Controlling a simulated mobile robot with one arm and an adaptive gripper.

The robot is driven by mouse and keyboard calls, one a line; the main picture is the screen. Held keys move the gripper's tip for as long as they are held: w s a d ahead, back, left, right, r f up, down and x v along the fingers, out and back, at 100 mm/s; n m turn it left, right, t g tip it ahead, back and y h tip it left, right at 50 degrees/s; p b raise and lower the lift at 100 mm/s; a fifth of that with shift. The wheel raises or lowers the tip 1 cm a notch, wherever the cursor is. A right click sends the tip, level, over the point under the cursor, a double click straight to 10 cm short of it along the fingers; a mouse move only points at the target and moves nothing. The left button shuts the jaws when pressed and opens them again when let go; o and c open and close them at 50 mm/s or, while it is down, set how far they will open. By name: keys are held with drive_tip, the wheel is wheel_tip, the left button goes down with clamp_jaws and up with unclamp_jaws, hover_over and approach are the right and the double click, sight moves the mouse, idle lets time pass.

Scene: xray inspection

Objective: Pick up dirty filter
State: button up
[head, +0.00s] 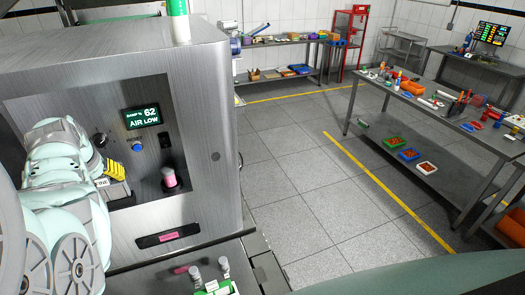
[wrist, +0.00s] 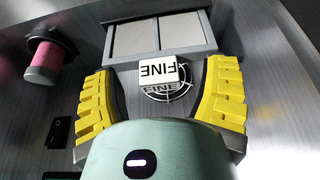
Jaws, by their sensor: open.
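No part in view is marked as a dirty filter, so I cannot tell which it is. A pink cylinder with a dark cap (head: 170,180) projects from the steel machine front, right of my gripper (head: 118,188). It also shows at the left of the wrist view (wrist: 47,66), outside the fingers. My yellow-padded gripper (wrist: 161,82) is open. A small white block marked FINE (wrist: 158,73) sits between its fingers, with gaps on both sides. A metal frame with two pale panels (wrist: 158,36) is just beyond the fingertips.
The steel machine (head: 120,72) carries a display reading 62 and AIR LOW (head: 142,116), a blue button (head: 137,146) and a low slot with a pink label (head: 168,237). Small capped bottles (head: 224,265) stand below. A cluttered workbench (head: 420,101) is at right, beyond open floor.

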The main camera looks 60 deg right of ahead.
drive_tip(key=shift+o, duration=0.3)
drive_tip(key=shift+d, duration=0.1)
clamp_jaws()
idle(0.4)
